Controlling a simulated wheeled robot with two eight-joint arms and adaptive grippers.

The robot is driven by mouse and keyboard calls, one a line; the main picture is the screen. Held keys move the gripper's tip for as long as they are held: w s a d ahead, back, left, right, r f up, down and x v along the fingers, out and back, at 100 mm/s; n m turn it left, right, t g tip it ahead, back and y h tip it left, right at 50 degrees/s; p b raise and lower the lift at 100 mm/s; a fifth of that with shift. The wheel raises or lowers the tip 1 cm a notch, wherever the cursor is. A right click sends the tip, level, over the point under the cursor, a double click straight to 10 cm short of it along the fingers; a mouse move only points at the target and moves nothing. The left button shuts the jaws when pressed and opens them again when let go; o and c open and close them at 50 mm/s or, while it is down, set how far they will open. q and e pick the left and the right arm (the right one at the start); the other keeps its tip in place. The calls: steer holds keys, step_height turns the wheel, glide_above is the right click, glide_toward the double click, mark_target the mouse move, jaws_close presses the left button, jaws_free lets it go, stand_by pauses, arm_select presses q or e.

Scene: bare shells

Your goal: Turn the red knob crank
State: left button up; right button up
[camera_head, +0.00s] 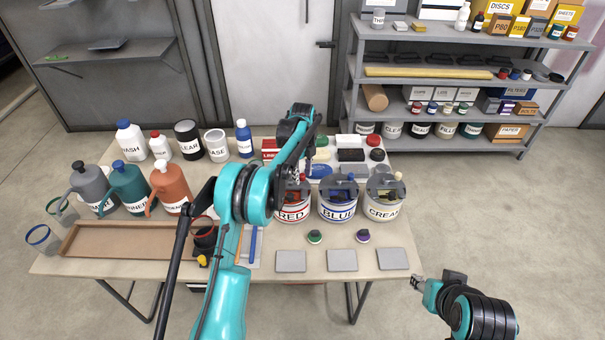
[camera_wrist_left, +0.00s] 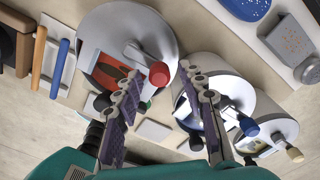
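The can labelled RED (camera_head: 292,212) stands on the table. Its grey lid (camera_wrist_left: 112,22) carries a crank with a red knob (camera_wrist_left: 159,73), and the knob also shows in the head view (camera_head: 303,177). My left gripper (camera_wrist_left: 160,76) is open above the lid. In the wrist view its two fingertips lie either side of the red knob, with gaps on both sides; I cannot tell their height above it. My left arm hides part of the RED can in the head view. My right gripper (camera_head: 417,283) is off the table's right corner, and its fingers are too small to read.
The BLUE can (camera_head: 338,208) and CREAM can (camera_head: 383,211) stand close to the right, each with a crank. Small green-topped (camera_head: 315,237) and purple-topped (camera_head: 362,236) jars and several grey pads (camera_head: 342,260) lie in front. A brown tray (camera_head: 120,253) is at left.

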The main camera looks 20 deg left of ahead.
arm_select(q)
jaws_close()
